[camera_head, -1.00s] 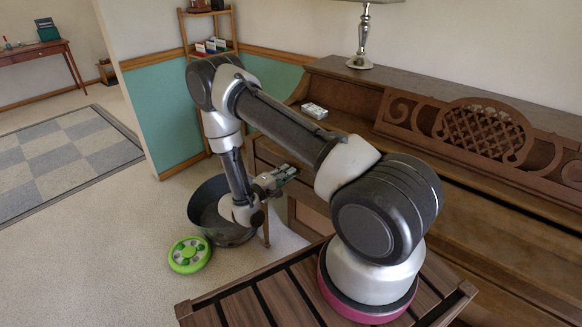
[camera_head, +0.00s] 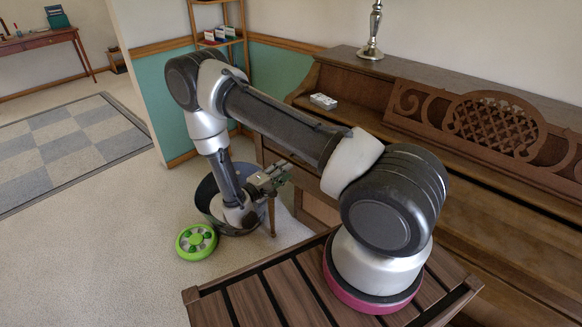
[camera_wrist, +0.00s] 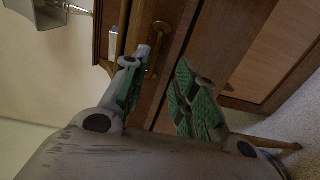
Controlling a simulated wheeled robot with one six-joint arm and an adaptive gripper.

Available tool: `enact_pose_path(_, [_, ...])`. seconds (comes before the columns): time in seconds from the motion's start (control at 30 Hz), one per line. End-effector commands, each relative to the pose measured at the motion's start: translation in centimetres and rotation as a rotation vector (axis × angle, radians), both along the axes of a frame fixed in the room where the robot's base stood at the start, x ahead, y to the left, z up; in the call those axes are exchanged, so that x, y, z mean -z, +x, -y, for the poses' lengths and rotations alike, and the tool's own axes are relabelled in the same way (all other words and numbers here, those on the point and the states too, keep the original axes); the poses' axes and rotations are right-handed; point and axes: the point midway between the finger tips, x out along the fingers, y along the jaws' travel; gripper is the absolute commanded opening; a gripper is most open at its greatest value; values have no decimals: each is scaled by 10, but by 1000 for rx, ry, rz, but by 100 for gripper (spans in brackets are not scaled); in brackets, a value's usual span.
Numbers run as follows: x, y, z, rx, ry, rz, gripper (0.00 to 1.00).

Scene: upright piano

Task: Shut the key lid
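The brown upright piano (camera_head: 480,185) stands on the right in the head view, with a carved lattice music panel above a long wooden ledge. No keys show, and my arm covers part of the front, so I cannot tell how far the key lid is open. My gripper (camera_head: 272,178) is at the piano's left end, low and in front of its side. In the wrist view my gripper (camera_wrist: 161,62) is open and empty, its green-padded fingers apart. A brass knob (camera_wrist: 158,38) on the piano's wood shows beyond the fingertips.
A small white box (camera_head: 323,101) lies on the piano's left ledge, and a silver lamp (camera_head: 373,35) stands on top. A dark basket (camera_head: 212,203) and a green round toy (camera_head: 196,241) are on the floor by my gripper. Open carpet lies to the left.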

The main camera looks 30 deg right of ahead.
Motion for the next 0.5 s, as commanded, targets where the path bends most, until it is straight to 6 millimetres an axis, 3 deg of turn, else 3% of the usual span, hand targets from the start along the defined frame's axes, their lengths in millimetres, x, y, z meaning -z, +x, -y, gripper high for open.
enact_pose_path(0.03, [0,-3,-14,-7,1,1,28])
enact_pose_path(0.2, [-1,-15,-44,-5,1,-1,28])
enact_pose_path(0.5, [-2,-23,-63,0,2,-1,28])
